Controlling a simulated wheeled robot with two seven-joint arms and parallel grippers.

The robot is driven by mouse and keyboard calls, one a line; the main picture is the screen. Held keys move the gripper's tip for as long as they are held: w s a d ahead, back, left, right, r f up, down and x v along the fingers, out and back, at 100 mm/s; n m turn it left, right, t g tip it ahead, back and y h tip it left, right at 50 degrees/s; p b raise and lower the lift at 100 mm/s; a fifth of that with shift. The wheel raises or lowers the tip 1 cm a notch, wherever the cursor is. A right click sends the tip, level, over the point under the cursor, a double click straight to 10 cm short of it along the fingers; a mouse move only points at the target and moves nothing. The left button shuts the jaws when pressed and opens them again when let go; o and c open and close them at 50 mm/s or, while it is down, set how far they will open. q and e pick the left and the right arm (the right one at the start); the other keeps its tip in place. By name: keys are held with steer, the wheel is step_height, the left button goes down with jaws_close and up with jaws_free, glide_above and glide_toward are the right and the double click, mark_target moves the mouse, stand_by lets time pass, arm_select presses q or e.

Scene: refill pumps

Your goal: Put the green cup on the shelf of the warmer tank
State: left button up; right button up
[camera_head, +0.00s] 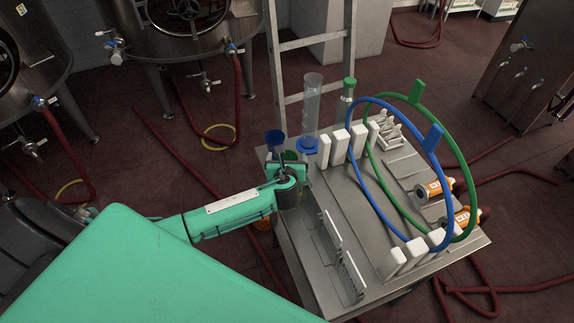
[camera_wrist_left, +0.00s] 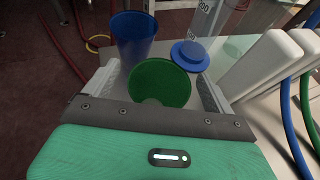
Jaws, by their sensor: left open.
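The green cup (camera_head: 290,156) stands at the left back corner of the metal table (camera_head: 325,225), partly hidden by my gripper. In the left wrist view the green cup (camera_wrist_left: 160,84) shows its round opening between the two fingers. My left gripper (camera_head: 287,167) is open, one finger on each side of the cup; in the wrist view (camera_wrist_left: 158,88) small gaps show beside the cup's rim. My right gripper is in neither view. Tanks stand on the floor at the upper left, a left one (camera_head: 30,55) and one beside it (camera_head: 185,28); I cannot tell which is the warmer tank.
A blue cup (camera_wrist_left: 133,40) stands just behind the green one. A clear measuring cylinder (camera_head: 312,105) on a blue base (camera_wrist_left: 190,55) is close on the right. A ladder (camera_head: 310,45) stands behind.

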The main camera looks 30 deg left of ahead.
arm_select(q)
steer(key=shift+w, duration=0.1)
steer(key=c, duration=1.1)
